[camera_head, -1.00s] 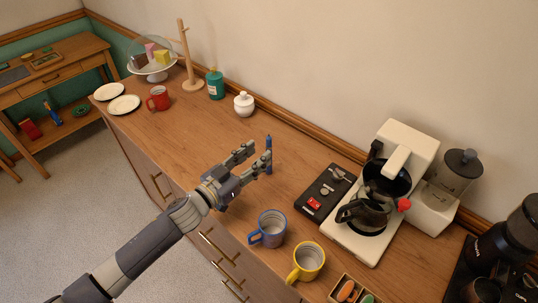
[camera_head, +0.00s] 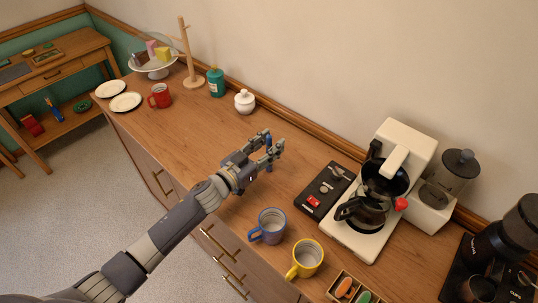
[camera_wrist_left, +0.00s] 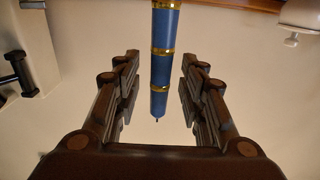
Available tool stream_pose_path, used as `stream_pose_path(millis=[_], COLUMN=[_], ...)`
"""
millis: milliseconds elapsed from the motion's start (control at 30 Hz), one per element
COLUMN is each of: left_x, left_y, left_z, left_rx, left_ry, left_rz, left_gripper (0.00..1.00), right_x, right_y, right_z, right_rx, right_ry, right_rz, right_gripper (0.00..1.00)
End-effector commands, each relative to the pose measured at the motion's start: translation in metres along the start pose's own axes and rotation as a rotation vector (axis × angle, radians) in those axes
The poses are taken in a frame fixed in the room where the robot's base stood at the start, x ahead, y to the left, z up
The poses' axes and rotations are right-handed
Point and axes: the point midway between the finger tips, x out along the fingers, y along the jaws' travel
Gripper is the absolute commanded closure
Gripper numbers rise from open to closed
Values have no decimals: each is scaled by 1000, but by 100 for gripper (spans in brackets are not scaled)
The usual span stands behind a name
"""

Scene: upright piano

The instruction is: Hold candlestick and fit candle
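A slim blue candle-like object (camera_head: 268,140) stands upright on the wooden sideboard. In the left wrist view it shows as a blue shaft with gold bands (camera_wrist_left: 165,62) and a small dark tip. My left gripper (camera_head: 272,141) has its fingers on either side of it. The fingers are open, and gaps show between them and the shaft in the left wrist view (camera_wrist_left: 158,98). The fingers hide part of the object in the head view. I cannot make out a separate candlestick. My right gripper is not in view.
A blue mug (camera_head: 270,226) and yellow mug (camera_head: 307,259) stand near the front edge. A white lidded pot (camera_head: 244,103) stands behind.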

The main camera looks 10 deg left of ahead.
Motion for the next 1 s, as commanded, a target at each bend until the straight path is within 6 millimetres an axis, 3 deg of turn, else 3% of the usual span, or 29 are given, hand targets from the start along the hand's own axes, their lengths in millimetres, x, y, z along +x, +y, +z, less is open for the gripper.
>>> stream_pose_path(millis=[33,133,167,567,1000], left_x=[0,0,0,0,0], left_y=[0,0,0,0,0], left_z=[0,0,0,-6,-80], left_rx=[0,0,0,2,4], left_ry=[0,0,0,2,2], left_rz=[0,0,0,1,2], left_gripper=[75,98,100,100,100], right_x=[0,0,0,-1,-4], right_y=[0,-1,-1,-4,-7], right_z=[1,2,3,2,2], right_rx=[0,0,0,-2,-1], right_ry=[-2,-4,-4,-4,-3], right_rz=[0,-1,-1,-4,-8], right_gripper=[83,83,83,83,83])
